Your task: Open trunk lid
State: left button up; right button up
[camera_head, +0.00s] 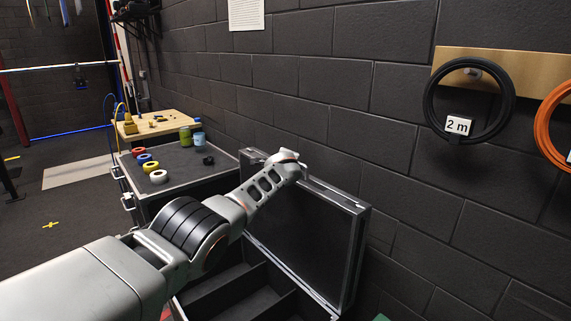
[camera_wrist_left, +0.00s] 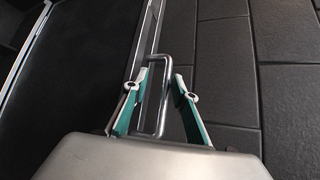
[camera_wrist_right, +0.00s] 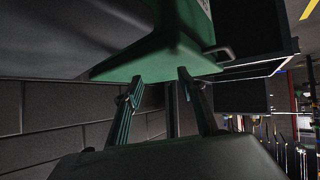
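The trunk (camera_head: 228,290) stands low in front of me, with dividers inside. Its lid (camera_head: 318,240) is raised and stands nearly upright before the brick wall. My left arm reaches across to the lid's top edge, where its far end shows; the gripper's fingers are hidden in the head view. In the left wrist view, my left gripper (camera_wrist_left: 158,92) has its fingers spread on both sides of a metal loop handle (camera_wrist_left: 164,112) at the lid's edge (camera_wrist_left: 147,35). My right gripper (camera_wrist_right: 157,86) is open and empty in the right wrist view, close to a green-edged surface (camera_wrist_right: 160,62).
A grey-topped case (camera_head: 185,163) left of the trunk bears coloured tape rolls (camera_head: 158,176) and cans (camera_head: 197,139). A wooden bench (camera_head: 160,123) stands behind it. Cable coils (camera_head: 427,103) hang on the right wall. The floor at left is mostly clear.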

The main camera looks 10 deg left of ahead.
pick_arm(q)
jog(key=shift+d+f, duration=0.1)
jog(key=shift+f, duration=0.05)
jog(key=shift+s+d, duration=0.15)
jog(key=shift+d, duration=0.1)
jog(key=shift+s+a+r, duration=0.25)
jog(key=shift+s, duration=0.15)
jog(key=s+d, duration=0.2)
jog(key=s, duration=0.9)
jog(key=shift+s, duration=0.4)
jog(key=shift+d, duration=0.1)
